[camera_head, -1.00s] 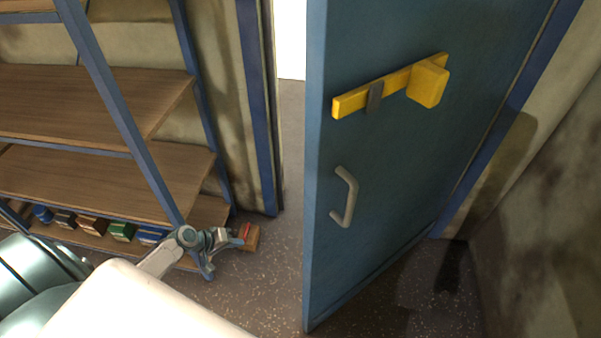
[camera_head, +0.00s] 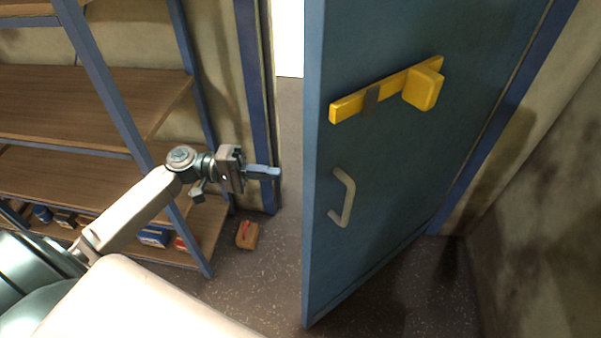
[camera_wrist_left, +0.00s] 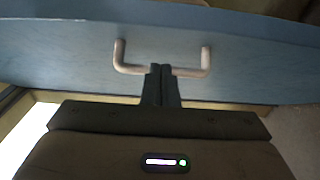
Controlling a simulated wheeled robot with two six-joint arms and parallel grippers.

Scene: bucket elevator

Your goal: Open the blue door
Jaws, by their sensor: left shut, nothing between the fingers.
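The blue door (camera_head: 385,150) stands ajar in the head view, with a gap to the left of its free edge. It has a grey U-shaped handle (camera_head: 345,198) and a yellow latch bar (camera_head: 385,92) above it. The handle also shows in the left wrist view (camera_wrist_left: 205,58), beyond the fingertips. My left gripper (camera_head: 278,173) is shut and empty, left of the door's edge, and points toward the door. In the left wrist view its fingers (camera_wrist_left: 161,72) overlap the handle's bar, but the head view shows them apart from it. My right gripper is not in view.
A shelf unit (camera_head: 90,100) with blue posts stands on the left, with small boxes low down. A small brown box (camera_head: 247,235) lies on the floor near the doorway. A stained wall (camera_head: 540,200) is on the right. The speckled floor before the door is clear.

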